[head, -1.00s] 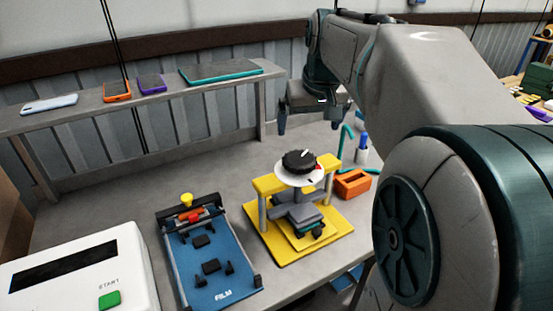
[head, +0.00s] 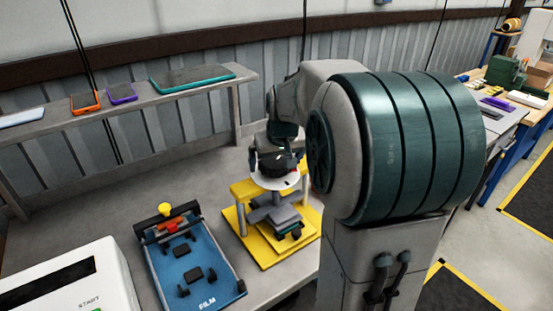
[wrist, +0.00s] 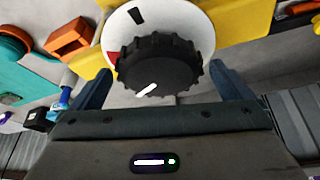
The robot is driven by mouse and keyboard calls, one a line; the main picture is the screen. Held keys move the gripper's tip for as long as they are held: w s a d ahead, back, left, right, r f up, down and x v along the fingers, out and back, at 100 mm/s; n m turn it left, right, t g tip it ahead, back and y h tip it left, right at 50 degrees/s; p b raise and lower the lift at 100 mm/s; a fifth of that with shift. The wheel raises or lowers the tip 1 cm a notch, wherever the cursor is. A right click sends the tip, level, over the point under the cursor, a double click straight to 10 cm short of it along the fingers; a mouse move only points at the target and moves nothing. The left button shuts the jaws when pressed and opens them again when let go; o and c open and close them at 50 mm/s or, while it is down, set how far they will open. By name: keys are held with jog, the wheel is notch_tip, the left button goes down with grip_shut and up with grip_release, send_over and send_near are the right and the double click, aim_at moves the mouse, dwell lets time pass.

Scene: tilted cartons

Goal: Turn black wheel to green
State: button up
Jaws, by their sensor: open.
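The black wheel (wrist: 160,62) is a ribbed knob with a white pointer line, which points to the lower left in the wrist view. It sits on a white dial (wrist: 192,28) with a red mark at the left and a black mark at the top; no green mark shows. In the head view the dial (head: 262,182) tops a yellow press (head: 243,190). My gripper (wrist: 160,76) is open, with one finger on each side of the wheel's near part. I cannot tell whether the fingers touch it. In the head view my gripper (head: 278,158) partly hides the wheel.
A blue film fixture (head: 205,275) and a white START box (head: 65,285) stand to the left. A shelf (head: 215,95) with several phones and a tablet runs behind. An orange block (wrist: 68,37) and a teal item (wrist: 30,75) lie near the press in the wrist view.

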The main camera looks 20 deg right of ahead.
jog(key=c, duration=1)
jog(key=shift+m+h+b, duration=0.3)
jog(key=shift+m+b, duration=0.2)
jog(key=shift+m, duration=0.4)
jog(key=o, duration=1)
